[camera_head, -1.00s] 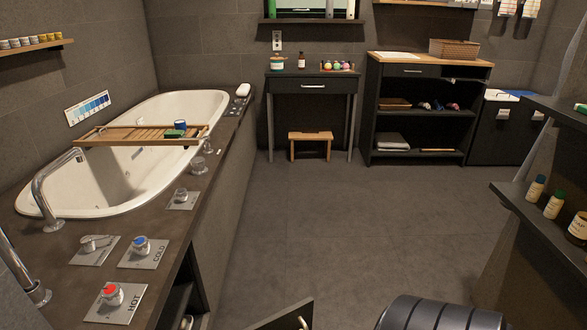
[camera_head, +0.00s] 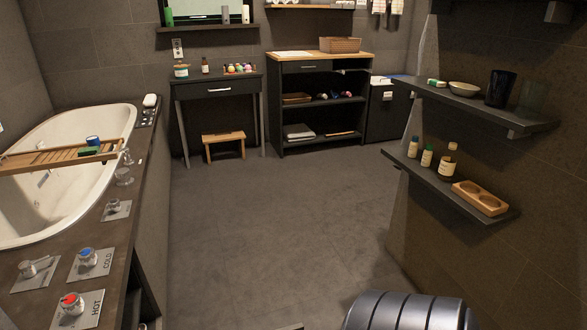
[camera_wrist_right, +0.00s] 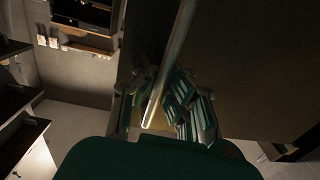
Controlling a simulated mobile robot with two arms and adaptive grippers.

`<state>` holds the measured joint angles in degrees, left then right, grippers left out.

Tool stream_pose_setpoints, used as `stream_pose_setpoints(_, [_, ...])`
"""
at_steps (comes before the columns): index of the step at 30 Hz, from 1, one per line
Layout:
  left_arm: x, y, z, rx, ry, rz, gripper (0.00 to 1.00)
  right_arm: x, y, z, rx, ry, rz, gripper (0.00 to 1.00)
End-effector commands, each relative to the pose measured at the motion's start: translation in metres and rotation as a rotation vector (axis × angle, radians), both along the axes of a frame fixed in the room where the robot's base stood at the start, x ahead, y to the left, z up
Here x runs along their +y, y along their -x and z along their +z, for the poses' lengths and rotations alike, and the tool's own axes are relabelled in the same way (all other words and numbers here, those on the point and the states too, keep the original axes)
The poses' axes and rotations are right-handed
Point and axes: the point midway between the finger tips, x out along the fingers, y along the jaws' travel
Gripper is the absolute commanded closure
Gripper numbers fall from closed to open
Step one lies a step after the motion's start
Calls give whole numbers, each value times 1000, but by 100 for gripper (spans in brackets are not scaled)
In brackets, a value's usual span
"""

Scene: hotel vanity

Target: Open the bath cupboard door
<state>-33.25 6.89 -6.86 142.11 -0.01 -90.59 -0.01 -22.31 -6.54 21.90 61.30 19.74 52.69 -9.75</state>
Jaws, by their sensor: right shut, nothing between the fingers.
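The bath cupboard is under the bath counter at the lower left of the head view. Its dark side (camera_head: 133,302) shows below the counter edge, with a small bit of a handle (camera_head: 143,326) at the bottom border. Only a sliver of what looks like the door's top edge (camera_head: 290,327) shows at the bottom, standing out from the cupboard. My right gripper (camera_wrist_right: 172,110), with green-padded fingers, is shut and empty in the right wrist view. A long pale edge (camera_wrist_right: 172,62) of a panel passes by the fingers; contact is unclear. My left gripper is out of view.
The bathtub (camera_head: 100,118) with a wooden tray (camera_head: 60,157) is at the left. Wall shelves (camera_head: 440,185) with bottles stand out at the right. A vanity table (camera_head: 217,90), stool (camera_head: 223,136) and shelf unit (camera_head: 320,68) line the back. The middle floor (camera_head: 270,220) is clear.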

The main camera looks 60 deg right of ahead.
Motion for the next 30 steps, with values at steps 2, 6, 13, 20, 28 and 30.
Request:
stream_pose_setpoints(2, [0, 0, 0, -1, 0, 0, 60, -1, 0, 2, -3, 5, 1, 100])
stream_pose_setpoints(6, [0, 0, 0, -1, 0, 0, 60, -1, 0, 2, -3, 5, 1, 100])
stream_pose_setpoints(13, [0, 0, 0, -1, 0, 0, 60, -1, 0, 1, -3, 3, 0, 90])
stream_pose_setpoints(20, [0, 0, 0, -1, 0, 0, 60, 0, 0, 1, -1, 2, 1, 66])
stream_pose_setpoints(28, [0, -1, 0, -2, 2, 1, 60, 1, 2, 0, 0, 0, 1, 66])
stream_pose_setpoints(30, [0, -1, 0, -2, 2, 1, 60, 4, 6, 0, 0, 0, 1, 66])
